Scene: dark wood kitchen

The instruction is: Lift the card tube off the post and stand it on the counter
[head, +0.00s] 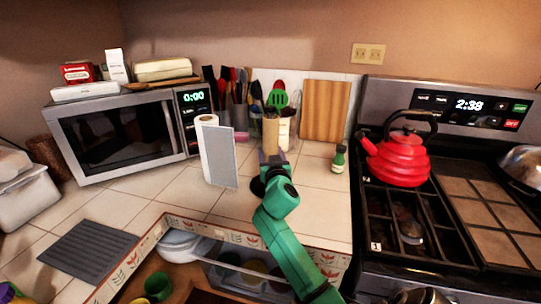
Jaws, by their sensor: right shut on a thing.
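The card tube (270,136) is a plain tan cylinder standing upright at the back of the counter, in front of the utensil holders. My right gripper (272,157) reaches up from the front and is shut on the lower part of the tube. The fingers and the tube's lower end are partly hidden by my green wrist. A dark round shape (257,186) shows beside my wrist; I cannot tell if it is the post's base. The post itself is not clearly visible. The tiled counter (315,205) lies around them. My left gripper is not in view.
A paper towel roll (208,133) and upright grey panel (221,158) stand left of the tube. An open drawer (190,275) is below. Clear tiles lie right of my arm.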

